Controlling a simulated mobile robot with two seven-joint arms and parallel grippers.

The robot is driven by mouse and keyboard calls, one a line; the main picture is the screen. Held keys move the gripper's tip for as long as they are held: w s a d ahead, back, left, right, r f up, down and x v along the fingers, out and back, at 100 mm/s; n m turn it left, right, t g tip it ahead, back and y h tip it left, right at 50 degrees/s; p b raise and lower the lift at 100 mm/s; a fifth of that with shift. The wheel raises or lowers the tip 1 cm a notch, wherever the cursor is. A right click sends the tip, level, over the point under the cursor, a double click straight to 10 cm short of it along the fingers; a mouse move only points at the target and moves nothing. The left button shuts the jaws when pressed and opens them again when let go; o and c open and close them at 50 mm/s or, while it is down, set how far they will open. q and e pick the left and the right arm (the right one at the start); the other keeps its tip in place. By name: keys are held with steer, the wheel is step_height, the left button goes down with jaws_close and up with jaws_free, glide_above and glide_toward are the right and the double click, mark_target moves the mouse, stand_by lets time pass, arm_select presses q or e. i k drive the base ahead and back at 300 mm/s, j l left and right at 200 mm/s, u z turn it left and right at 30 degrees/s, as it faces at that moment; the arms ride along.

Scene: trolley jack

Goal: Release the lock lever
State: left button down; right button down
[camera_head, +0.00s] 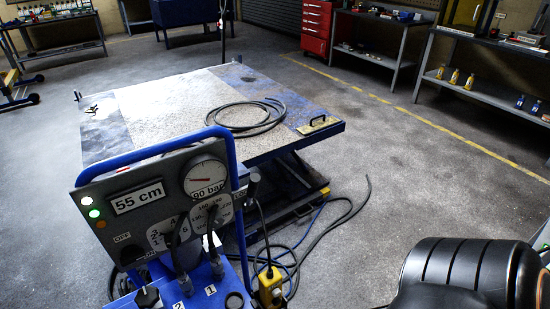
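A blue-framed control stand with a grey panel (133,225) is in the near left of the head view. Its display (138,197) reads 55 cm, and its round gauge (205,176) is labelled 90 bar. Two dark upright levers, one on the left (178,232) and one on the right (212,238), rise in front of the panel's lower part, near labels 1 and 2. A black handle (252,184) shows at the panel's right side. I cannot tell which of these is the lock lever. Neither of my grippers is in view.
A blue-edged lift table (165,98) stands behind the panel with a coiled black hose (245,117) on top. Cables and a yellow box (270,288) lie on the floor right of the stand. A black ribbed form (465,270) fills the lower right. Centre-right floor is mostly clear.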

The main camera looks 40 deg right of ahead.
mark_target(253, 183)
steer(key=k+l, duration=0.1)
steer(key=l, duration=0.95)
steer(key=k+l, duration=0.1)
steer(key=l, duration=1)
